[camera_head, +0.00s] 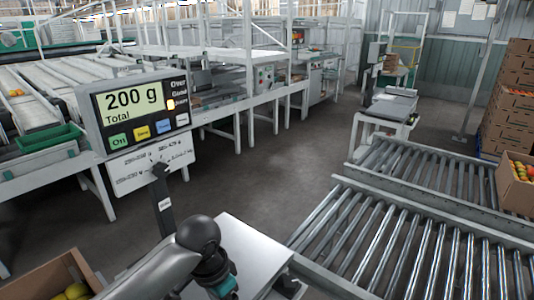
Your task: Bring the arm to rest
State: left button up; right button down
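One of my arms shows at the bottom centre, with a pale grey link and a black rounded joint, in front of the scale's metal plate (257,262). I cannot make out gripper fingers on it, and neither gripper is in view. The scale's display (133,104) faces me at the left and reads "200 g Total". A small light beside the words at its right is lit. Whether anything lies on the part of the plate behind my arm is hidden.
A cardboard box (34,282) with yellow fruit stands at the bottom left. Roller conveyors (400,240) run along the right, with a box of tomatoes (513,190) at the right edge. Stacked cartons (511,75) stand behind. The grey floor (260,170) in the middle is clear.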

pick_arm(q)
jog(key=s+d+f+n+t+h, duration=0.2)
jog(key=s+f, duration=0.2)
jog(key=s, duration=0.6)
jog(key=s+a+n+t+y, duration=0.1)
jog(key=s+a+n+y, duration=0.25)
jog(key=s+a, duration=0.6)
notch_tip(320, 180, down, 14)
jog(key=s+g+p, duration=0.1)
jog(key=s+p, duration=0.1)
jog(key=p, duration=0.7)
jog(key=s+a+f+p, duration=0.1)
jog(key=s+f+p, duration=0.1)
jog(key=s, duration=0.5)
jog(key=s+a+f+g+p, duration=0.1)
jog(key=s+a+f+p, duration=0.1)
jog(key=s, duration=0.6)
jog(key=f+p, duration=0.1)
jog(key=p, duration=0.1)
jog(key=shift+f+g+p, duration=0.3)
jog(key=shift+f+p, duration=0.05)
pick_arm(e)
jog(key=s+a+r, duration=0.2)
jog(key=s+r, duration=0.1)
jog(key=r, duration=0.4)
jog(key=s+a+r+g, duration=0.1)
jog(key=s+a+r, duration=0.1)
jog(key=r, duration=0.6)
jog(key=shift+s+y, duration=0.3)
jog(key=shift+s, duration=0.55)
